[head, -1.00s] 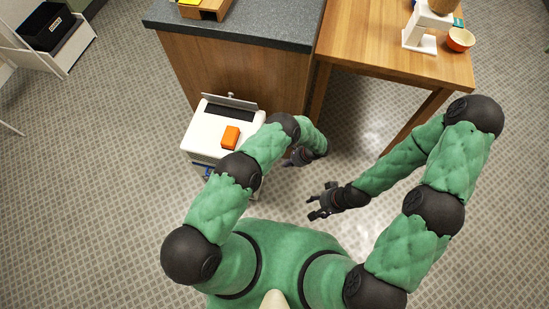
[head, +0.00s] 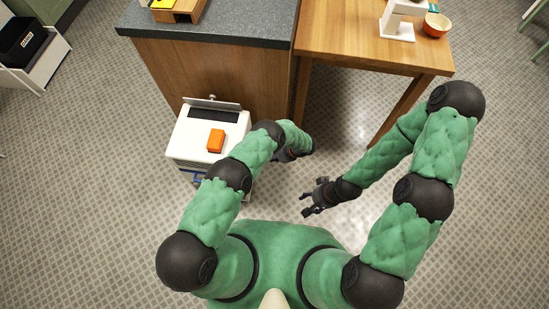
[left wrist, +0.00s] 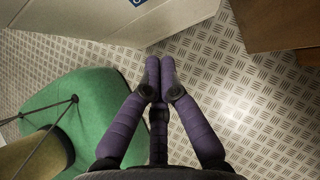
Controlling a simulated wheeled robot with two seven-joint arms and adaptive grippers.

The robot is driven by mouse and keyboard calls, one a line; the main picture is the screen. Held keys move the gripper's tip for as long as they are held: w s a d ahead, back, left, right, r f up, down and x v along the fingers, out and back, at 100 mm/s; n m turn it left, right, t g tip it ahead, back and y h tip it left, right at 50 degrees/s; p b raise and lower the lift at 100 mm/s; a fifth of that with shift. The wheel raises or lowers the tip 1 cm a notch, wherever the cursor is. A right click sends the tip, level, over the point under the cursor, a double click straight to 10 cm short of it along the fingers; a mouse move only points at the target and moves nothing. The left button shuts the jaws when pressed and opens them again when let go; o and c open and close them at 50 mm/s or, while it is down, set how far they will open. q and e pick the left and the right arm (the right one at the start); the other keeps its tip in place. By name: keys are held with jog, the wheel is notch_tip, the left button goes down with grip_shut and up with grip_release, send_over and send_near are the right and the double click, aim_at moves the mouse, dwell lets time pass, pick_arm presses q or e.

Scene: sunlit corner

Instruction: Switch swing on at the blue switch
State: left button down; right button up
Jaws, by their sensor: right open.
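A white box-shaped unit (head: 182,142) stands on the floor against the wooden counter, with an orange block on its top (head: 216,140). A small blue part (head: 197,180) shows low on its near side; I cannot tell whether it is the blue switch. No swing can be made out. My left gripper (head: 284,156) is right of the white unit, largely hidden by its own arm. In the left wrist view its purple fingers (left wrist: 160,62) are drawn together with nothing between them. My right gripper (head: 309,203) is open and empty above the floor, farther right.
A grey-topped counter (head: 215,30) and a wooden table (head: 350,45) stand ahead. A white stand (head: 398,28) and an orange bowl (head: 436,25) are on the table. A white shelf with a black bin (head: 22,42) is at far left. The patterned floor to the left is clear.

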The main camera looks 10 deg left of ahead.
pick_arm(q)
jog(key=a+f+b, duration=0.2)
jog(key=a+f, duration=0.3)
jog(key=a, duration=0.2)
jog(key=shift+a, duration=0.15)
pick_arm(e)
jog(key=shift+f, duration=1.15)
pick_arm(q)
jog(key=shift+r, duration=0.1)
pick_arm(e)
jog(key=shift+r, duration=0.1)
